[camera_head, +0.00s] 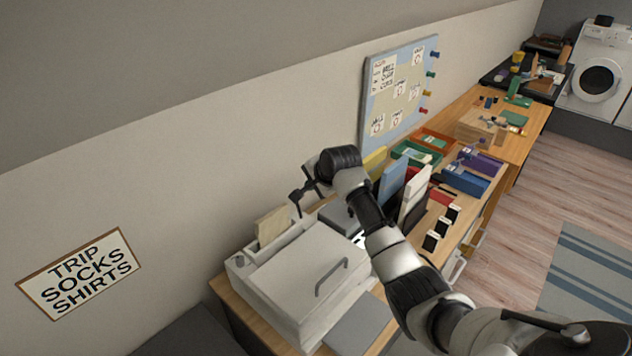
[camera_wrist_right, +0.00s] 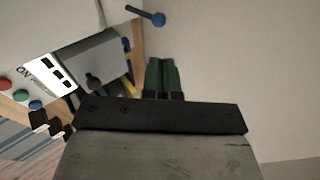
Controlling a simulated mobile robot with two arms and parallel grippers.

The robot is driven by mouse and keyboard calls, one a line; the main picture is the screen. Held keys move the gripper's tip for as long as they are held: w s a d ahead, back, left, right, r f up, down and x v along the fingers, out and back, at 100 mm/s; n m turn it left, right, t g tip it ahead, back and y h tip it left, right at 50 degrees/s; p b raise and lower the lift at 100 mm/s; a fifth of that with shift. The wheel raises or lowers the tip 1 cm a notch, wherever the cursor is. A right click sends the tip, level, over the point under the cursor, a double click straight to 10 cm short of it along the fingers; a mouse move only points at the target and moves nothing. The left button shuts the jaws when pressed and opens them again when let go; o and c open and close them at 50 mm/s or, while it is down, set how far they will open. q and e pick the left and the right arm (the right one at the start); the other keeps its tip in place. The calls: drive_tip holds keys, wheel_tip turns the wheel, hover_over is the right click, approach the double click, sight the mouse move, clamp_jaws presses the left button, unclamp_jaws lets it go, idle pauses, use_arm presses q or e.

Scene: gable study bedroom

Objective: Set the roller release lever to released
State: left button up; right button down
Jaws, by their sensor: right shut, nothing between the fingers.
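In the right wrist view, a short dark lever with a blue ball end (camera_wrist_right: 156,19) sticks out beside a pale housing; it looks like the roller release lever. My right gripper (camera_wrist_right: 164,76) is shut and empty, its two green-dark fingers side by side. It is below the blue ball in that view, apart from it. In the head view, my right gripper (camera_head: 296,204) is at the end of my arm, near the wall behind the white machine (camera_head: 310,275). I cannot make out the lever in the head view. My left gripper is out of view.
Upright folders (camera_head: 414,192) and colored trays (camera_head: 465,180) stand along the desk. A pin board (camera_head: 398,95) is on the wall.

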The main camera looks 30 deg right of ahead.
drive_tip(key=shift+v, duration=1.05)
